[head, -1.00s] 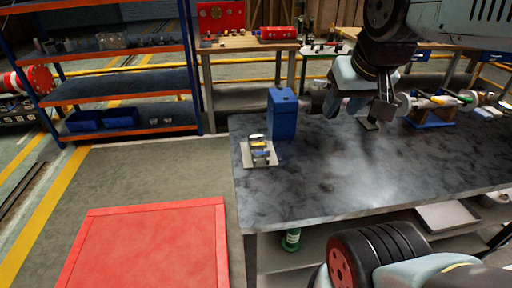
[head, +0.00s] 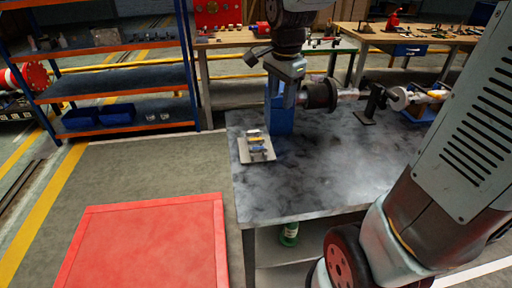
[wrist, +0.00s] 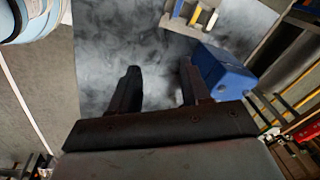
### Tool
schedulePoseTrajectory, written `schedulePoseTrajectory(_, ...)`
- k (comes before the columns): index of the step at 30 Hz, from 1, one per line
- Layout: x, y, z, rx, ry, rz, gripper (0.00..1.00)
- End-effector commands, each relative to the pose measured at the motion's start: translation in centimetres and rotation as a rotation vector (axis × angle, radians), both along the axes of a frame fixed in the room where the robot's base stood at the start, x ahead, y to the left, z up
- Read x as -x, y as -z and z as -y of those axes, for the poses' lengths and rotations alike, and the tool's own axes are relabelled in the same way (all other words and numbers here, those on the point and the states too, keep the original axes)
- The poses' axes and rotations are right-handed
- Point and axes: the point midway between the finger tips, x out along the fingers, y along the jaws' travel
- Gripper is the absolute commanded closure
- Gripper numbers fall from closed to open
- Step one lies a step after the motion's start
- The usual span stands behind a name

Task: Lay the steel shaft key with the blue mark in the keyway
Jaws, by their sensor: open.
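Several small keys sit on a pale holder (head: 243,158) at the bench's left end, some with yellow marks. A key with a blue mark (head: 259,149) appears nearest the front; the holder also shows at the top of the wrist view (wrist: 171,24). My gripper (head: 281,101) is open and empty, above the bench by the blue block and right of the holder. In the wrist view its fingers (wrist: 160,75) are apart with bare bench between them. A shaft (head: 348,95) with a dark hub extends right of the blue block. I cannot make out its keyway.
The blue block (wrist: 222,72) stands close to my gripper's right in the wrist view. A dark stand (head: 367,112) is under the shaft. The dark bench top (head: 310,170) is clear in front. My arm hides its right end.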

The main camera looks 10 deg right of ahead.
Motion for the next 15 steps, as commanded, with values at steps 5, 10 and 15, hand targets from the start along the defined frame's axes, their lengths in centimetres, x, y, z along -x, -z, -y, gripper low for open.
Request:
schedulePoseTrajectory(5,-3.2,3.2,-2.5,-0.03,0.231,-0.079,0.53)
schedulePoseTrajectory(10,-5.0,5.6,-4.3,-0.044,0.403,-0.129,0.53)
schedulePoseTrajectory(15,-5.8,6.9,-5.2,-0.048,0.491,-0.152,0.53)
